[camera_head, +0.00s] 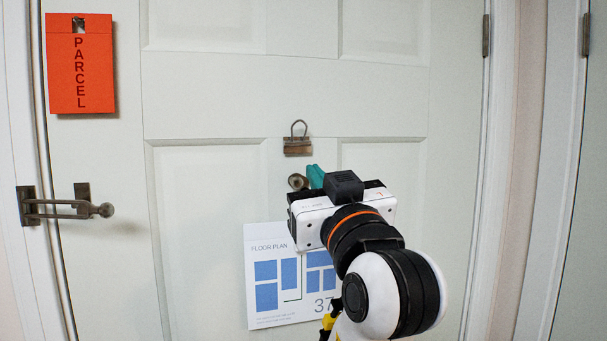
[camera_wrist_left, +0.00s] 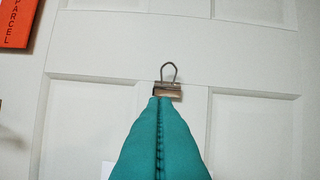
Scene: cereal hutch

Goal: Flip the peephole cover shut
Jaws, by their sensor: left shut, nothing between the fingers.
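The peephole (camera_head: 297,181) shows in the head view as a small round brass-brown fitting on the white door, just left of my fingertips. I cannot make out its cover apart from it, or tell how the cover is turned. My left gripper (camera_head: 314,175) is shut and empty, its teal fingers pointing at the door beside the peephole's right side. I cannot tell whether they touch it. In the left wrist view the closed teal fingers (camera_wrist_left: 159,100) fill the lower middle and hide the peephole. My right gripper is not in view.
A metal clip (camera_head: 298,146) with a wire loop is just above the peephole; it also shows in the wrist view (camera_wrist_left: 168,90). A floor plan sheet (camera_head: 265,240) hangs below, partly behind my arm. An orange PARCEL tag (camera_head: 80,85) and a door latch (camera_head: 65,209) are at left.

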